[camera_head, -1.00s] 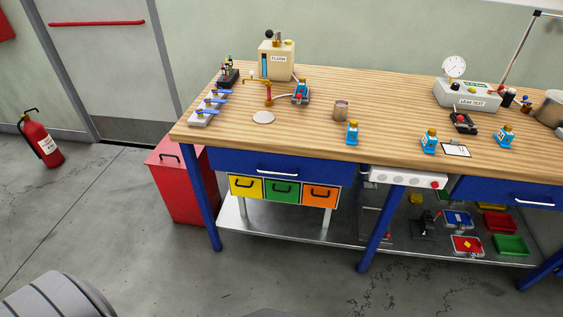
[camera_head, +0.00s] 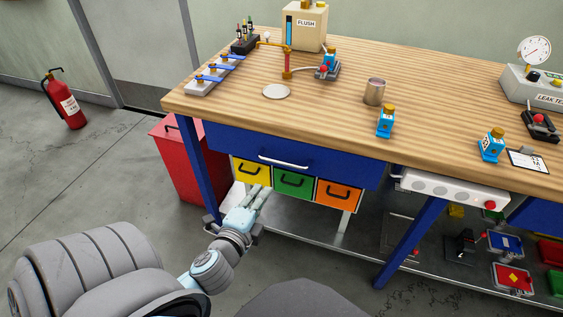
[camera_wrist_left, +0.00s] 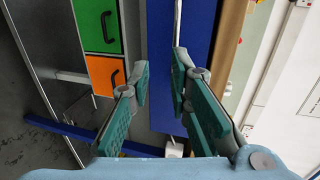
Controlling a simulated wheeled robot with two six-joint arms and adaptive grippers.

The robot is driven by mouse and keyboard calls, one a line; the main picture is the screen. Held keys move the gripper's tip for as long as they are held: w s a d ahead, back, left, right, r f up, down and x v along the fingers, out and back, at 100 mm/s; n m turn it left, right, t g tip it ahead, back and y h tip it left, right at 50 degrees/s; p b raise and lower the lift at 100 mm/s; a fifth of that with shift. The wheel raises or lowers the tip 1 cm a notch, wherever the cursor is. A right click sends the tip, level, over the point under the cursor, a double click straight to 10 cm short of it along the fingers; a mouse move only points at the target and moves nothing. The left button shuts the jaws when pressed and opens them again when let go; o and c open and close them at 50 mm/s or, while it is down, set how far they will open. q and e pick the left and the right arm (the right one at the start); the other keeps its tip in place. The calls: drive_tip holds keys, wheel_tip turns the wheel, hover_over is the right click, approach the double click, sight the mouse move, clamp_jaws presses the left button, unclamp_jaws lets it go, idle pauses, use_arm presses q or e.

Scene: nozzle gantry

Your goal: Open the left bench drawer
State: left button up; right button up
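The left bench drawer (camera_head: 315,168) is a wide blue front under the wooden worktop and looks shut. Its pale bar handle (camera_head: 283,160) runs across the middle. My left gripper (camera_head: 259,191) is open and empty, in front of the bench and below the handle in the head view. In the left wrist view my open gripper (camera_wrist_left: 160,72) faces the blue drawer front (camera_wrist_left: 197,35), with the handle (camera_wrist_left: 178,28) ending in the picture at the upper fingertip. I cannot tell whether they touch. My right gripper is not in view.
Yellow (camera_head: 252,172), green (camera_head: 295,184) and orange (camera_head: 338,195) small drawers hang below the blue one. A white control box (camera_head: 450,190) is at right. Floor in front is mostly clear.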

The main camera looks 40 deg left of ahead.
sight(280, 161)
use_arm(q)
drive_tip(key=shift+t, duration=0.3)
drive_tip(key=b+x, duration=0.1)
drive_tip(key=x, duration=0.3)
drive_tip(key=r+x, duration=0.1)
drive_tip(key=x, duration=0.4)
drive_tip(key=r+b+x, duration=0.1)
drive_tip(key=x, duration=0.4)
drive_tip(key=shift+w+b, duration=0.25)
drive_tip(key=shift+b, duration=0.05)
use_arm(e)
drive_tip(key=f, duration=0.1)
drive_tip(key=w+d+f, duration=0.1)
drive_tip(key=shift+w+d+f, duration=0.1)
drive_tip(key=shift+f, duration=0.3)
use_arm(q)
drive_tip(key=shift+c, duration=0.4)
clamp_jaws()
